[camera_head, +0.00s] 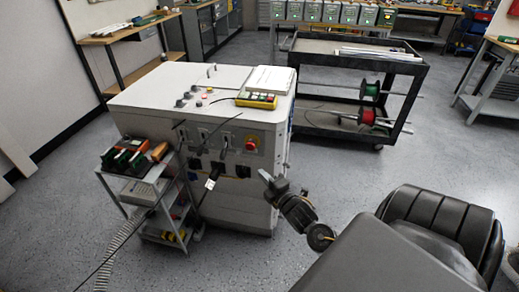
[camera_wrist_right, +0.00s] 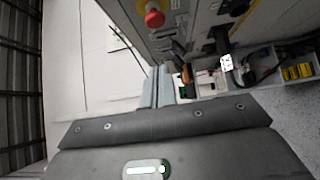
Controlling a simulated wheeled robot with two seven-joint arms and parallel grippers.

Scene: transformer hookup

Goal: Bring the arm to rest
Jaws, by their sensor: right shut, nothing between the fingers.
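My right gripper (camera_head: 266,176) is in front of the right part of the white cabinet's front, apart from it as far as I can tell. Its fingers are shut with nothing between them, and they also show in the wrist view (camera_wrist_right: 157,84). The white cabinet (camera_head: 180,85) stands in the middle of the head view, with a red stop button (camera_head: 251,142) on its front. The button also shows in the wrist view (camera_wrist_right: 153,15). A black cable with a white-marked end (camera_head: 210,184) hangs before the front; the mark also shows in the wrist view (camera_wrist_right: 227,62). My left gripper is not in view.
A small cart (camera_head: 133,190) with tools stands at the cabinet's front left. A yellow box with buttons (camera_head: 256,100) lies on the cabinet top. A black cart (camera_head: 320,55) with cable spools stands behind to the right. Grey floor (camera_head: 330,180) is open right of the cabinet.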

